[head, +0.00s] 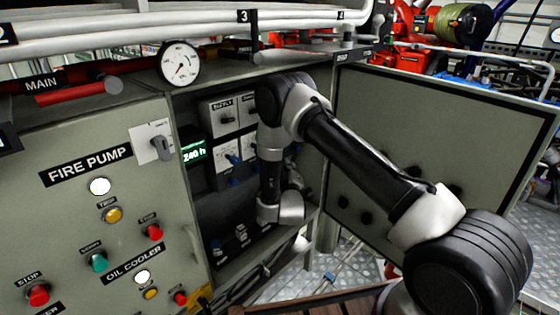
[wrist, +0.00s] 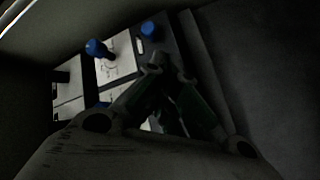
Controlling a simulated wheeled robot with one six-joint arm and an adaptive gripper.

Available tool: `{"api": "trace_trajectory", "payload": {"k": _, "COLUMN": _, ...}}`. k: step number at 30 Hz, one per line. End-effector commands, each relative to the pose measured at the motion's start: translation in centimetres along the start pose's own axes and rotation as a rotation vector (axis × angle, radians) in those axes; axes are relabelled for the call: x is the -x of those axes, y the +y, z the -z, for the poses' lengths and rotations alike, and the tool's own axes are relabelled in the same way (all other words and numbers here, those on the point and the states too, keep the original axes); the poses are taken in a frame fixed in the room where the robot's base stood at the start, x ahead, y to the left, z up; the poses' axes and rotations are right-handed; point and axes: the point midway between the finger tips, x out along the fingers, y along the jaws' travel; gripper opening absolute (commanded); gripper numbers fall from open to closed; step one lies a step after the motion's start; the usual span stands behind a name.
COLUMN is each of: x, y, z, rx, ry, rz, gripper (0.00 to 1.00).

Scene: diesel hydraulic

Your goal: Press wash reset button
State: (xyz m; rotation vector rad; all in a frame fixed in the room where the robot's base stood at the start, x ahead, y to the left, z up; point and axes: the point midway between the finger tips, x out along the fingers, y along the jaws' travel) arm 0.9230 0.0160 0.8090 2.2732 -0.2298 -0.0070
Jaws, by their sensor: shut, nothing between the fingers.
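No label reading wash reset is legible in either view, so I cannot tell for sure which control is that button. In the wrist view, a round blue button (wrist: 150,28) sits on a dark strip, just beyond my fingertips. A blue knob (wrist: 97,48) stands on a white plate to its left. My gripper (wrist: 168,68) is shut and empty, its fingers pointing toward the dark strip; whether they touch it is unclear. In the head view my arm reaches into the open cabinet and its wrist hides the gripper and part of the panel.
The cabinet holds a green display (head: 193,151) and white switch plates (head: 222,117). The opened door (head: 435,145) stands right of my arm. The fire pump panel (head: 85,215), with several buttons, is at left. White pipes (head: 130,35) run above. The cabinet interior is dark and narrow.

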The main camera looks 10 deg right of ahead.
Motion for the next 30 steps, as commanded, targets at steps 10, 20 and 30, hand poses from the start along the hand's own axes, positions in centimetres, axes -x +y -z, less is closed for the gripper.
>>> {"api": "trace_trajectory", "payload": {"k": 10, "x": -0.1, "y": -0.07, "z": 0.09, "rx": 0.0, "ry": 0.0, "rz": 0.0, "gripper": 0.0}}
{"api": "trace_trajectory", "payload": {"k": 20, "x": -0.59, "y": -0.4, "z": 0.46, "rx": 0.0, "ry": 0.0, "rz": -0.001, "gripper": 0.0}}
{"api": "trace_trajectory", "payload": {"k": 30, "x": -0.65, "y": -0.45, "z": 0.5, "rx": 0.0, "ry": 0.0, "rz": 0.0, "gripper": 0.0}}
